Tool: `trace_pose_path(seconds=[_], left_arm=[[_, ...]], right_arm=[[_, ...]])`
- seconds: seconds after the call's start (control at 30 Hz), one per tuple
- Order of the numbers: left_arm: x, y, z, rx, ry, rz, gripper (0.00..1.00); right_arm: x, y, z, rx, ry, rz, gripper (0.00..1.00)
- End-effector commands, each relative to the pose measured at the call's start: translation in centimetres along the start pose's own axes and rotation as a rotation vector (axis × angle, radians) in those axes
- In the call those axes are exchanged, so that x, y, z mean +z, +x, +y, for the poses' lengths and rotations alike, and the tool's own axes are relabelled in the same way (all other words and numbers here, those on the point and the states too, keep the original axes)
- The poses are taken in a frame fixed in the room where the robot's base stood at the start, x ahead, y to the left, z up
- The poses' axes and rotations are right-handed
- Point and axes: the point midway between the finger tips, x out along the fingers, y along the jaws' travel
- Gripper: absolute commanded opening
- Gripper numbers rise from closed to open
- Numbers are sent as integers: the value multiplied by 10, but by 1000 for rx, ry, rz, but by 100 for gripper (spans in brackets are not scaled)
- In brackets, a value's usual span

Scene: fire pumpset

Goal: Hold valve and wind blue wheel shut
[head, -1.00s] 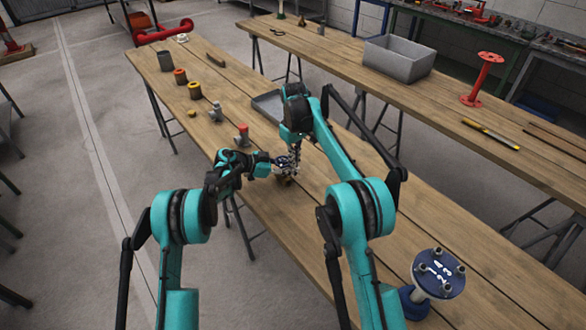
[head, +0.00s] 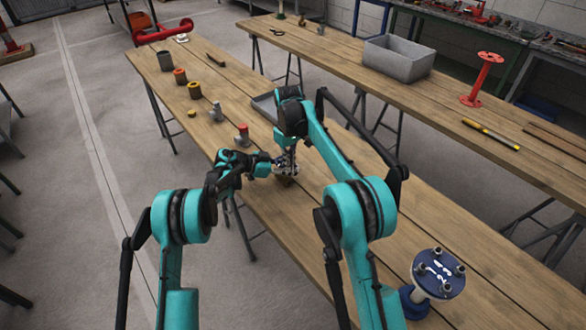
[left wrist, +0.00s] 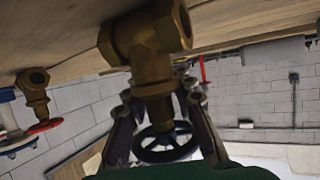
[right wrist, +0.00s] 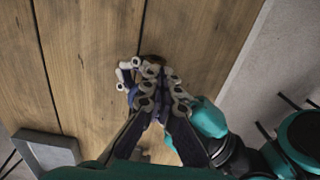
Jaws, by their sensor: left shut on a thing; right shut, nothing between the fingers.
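The brass valve (left wrist: 155,45) fills the middle of the left wrist view, and its dark blue wheel (left wrist: 168,150) hangs from the stem. My left gripper (left wrist: 160,92) is shut on the valve, its fingers on both sides of the neck. In the head view it meets my right gripper (head: 287,160) over the near table, where the arms mostly hide the valve. In the right wrist view my right gripper (right wrist: 158,95) is shut with nothing between its fingers, close to the wheel and left gripper. Whether it touches the wheel is unclear.
A grey tray (head: 264,106) lies just behind the grippers. A small fitting with a red top (head: 243,130) and several short cylinders stand along the table's left edge. A blue numbered flange (head: 438,272) stands at right. The table (head: 440,210) between is clear.

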Motion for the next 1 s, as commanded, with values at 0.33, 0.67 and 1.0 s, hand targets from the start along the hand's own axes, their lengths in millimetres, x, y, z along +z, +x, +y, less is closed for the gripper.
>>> trace_pose_path(seconds=[0.33,0.67,1.0], left_arm=[[0,0,0,0,0,1,0],[-1,1,0,1,0,1,0],[-1,1,1,3,1,1,0]], right_arm=[[-3,0,-10,0,-1,0,0],[-4,0,-14,-1,-2,2,0],[-2,0,-15,-1,-2,3,0]])
